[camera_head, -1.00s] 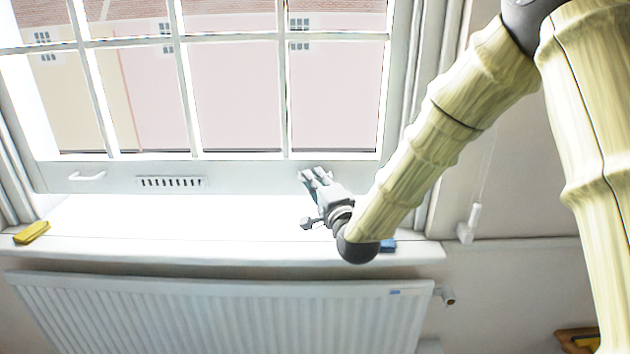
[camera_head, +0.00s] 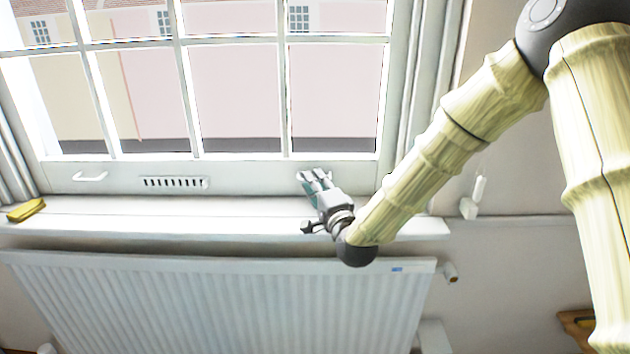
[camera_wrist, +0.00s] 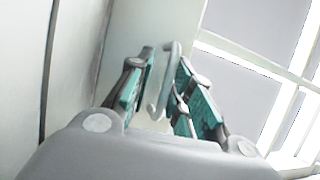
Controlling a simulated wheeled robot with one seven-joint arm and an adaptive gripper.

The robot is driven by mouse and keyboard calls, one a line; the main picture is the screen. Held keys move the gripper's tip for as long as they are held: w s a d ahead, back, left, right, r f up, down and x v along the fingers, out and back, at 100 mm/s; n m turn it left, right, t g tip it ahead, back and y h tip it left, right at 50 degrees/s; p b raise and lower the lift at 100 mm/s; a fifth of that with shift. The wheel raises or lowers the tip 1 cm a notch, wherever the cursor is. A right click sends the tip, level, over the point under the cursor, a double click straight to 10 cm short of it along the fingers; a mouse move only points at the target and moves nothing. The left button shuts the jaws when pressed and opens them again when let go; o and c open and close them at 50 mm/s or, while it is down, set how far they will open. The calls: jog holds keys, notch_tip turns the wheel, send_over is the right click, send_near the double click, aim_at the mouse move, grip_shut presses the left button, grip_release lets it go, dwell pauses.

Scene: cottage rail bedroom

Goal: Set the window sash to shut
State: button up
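The window sash (camera_head: 235,172) is a white paned frame with a vent slot in its bottom rail. The rail sits low against the white sill (camera_head: 130,216); I see no clear gap, but cannot tell if it is fully seated. A pale lift handle (camera_head: 90,177) is at the rail's left. My gripper (camera_head: 315,176) is at the rail's right end. In the wrist view, a curved grey handle (camera_wrist: 167,85) stands between the teal-padded fingers of my gripper (camera_wrist: 166,62). The fingers are apart around it, closer to the right one; contact is unclear.
A yellow object (camera_head: 26,210) lies on the sill's left end. A white radiator (camera_head: 220,305) is below the sill. A white fitting (camera_head: 474,200) is on the wall at right. The middle of the sill is clear.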

jog(key=shift+w+r, duration=0.1)
dwell(0.3)
jog(key=v, duration=1.2)
jog(key=shift+p, duration=0.3)
